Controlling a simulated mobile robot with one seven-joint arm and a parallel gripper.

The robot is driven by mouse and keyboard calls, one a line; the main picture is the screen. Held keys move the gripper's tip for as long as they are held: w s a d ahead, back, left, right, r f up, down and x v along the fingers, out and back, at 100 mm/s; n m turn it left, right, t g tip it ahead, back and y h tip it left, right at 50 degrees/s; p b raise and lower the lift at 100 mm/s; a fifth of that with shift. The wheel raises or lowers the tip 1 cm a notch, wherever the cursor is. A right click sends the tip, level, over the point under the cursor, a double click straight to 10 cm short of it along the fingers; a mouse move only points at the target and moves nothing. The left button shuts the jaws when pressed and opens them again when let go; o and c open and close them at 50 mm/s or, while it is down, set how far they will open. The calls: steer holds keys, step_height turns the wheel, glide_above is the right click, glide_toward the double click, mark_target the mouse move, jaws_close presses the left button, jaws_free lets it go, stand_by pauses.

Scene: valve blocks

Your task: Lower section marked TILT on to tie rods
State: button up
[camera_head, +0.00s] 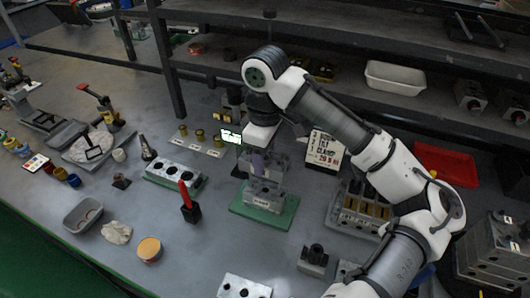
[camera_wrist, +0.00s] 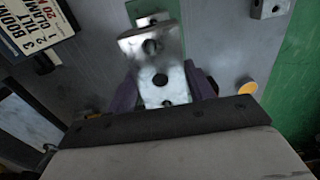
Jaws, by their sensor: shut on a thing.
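My gripper (camera_head: 257,165) is shut on a grey metal section (camera_wrist: 160,85). Its purple fingers lie on both sides of the section in the wrist view, which shows round holes in its face. No marking on it can be read. In the head view the held section is directly over a grey block (camera_head: 262,197) with a small white label, on a green base plate (camera_head: 248,213). The plate also shows in the wrist view (camera_wrist: 150,8). I cannot tell whether the section touches the block. The tie rods cannot be made out.
A sign (camera_head: 325,150) listing body, tilt and clamp stands to the right, close to my arm. A rack of blocks (camera_head: 358,212) is right of the plate. A red-handled tool (camera_head: 188,205) and a block on a green strip (camera_head: 173,174) are left. Shelf posts stand behind.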

steer(key=shift+f+b, duration=1.4)
steer(key=shift+f, duration=1.15)
steer(key=o, duration=1.4)
steer(key=shift+r, duration=0.1)
step_height(320, 180, up, 14)
steer(key=shift+f, duration=0.1)
